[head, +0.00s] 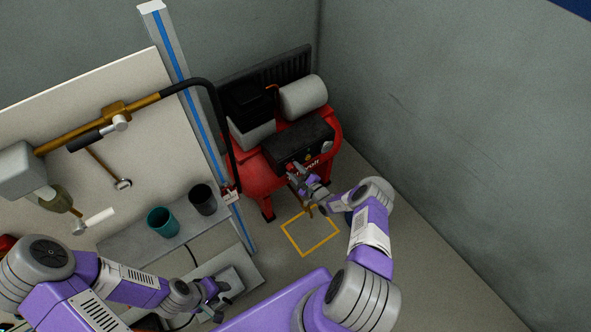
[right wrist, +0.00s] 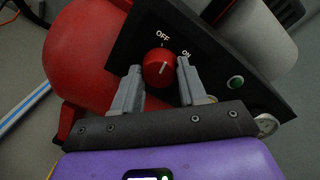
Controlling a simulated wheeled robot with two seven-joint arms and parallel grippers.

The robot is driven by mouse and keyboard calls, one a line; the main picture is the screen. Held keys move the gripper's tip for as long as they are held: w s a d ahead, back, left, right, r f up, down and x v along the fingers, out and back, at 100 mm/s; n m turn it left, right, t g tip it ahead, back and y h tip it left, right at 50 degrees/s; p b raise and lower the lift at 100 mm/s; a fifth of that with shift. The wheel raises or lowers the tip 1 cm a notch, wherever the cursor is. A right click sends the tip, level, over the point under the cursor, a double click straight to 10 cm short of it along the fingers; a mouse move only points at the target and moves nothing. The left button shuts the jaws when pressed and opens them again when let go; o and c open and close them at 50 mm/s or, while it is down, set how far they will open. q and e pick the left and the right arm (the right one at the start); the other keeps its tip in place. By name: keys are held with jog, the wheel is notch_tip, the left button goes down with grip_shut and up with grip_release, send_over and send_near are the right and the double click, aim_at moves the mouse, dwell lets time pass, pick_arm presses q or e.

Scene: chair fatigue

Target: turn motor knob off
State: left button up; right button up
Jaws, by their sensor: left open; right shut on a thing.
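The red motor knob (right wrist: 158,68) sits on the black panel (right wrist: 210,45) of the red compressor (head: 262,178). OFF is printed above the knob and ON to its upper right. The knob's pale mark points roughly up, between the two labels and closer to OFF. My right gripper (right wrist: 160,78) has a finger on each side of the knob and is shut on it. In the head view my right gripper (head: 297,176) is at the panel's front, hiding the knob's detail. My left gripper (head: 218,302) is open and empty, low near the bench.
A green button (right wrist: 235,82) is right of the knob. A grey bench (head: 150,240) with a teal cup (head: 162,221) and a dark cup (head: 203,199) stands left of the compressor. A yellow square (head: 310,232) marks the floor. The right wall (head: 460,120) bounds the space.

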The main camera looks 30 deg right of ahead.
jog(key=shift+n+p, duration=0.85)
jog(key=shift+n, duration=0.85)
jog(key=o, duration=1)
jog(key=shift+o, duration=0.2)
jog(key=s+p, duration=0.3)
jog(key=s, duration=0.4)
jog(key=shift+s+d+r, duration=0.25)
jog(key=shift+d+r, duration=0.05)
jog(key=shift+d, duration=0.15)
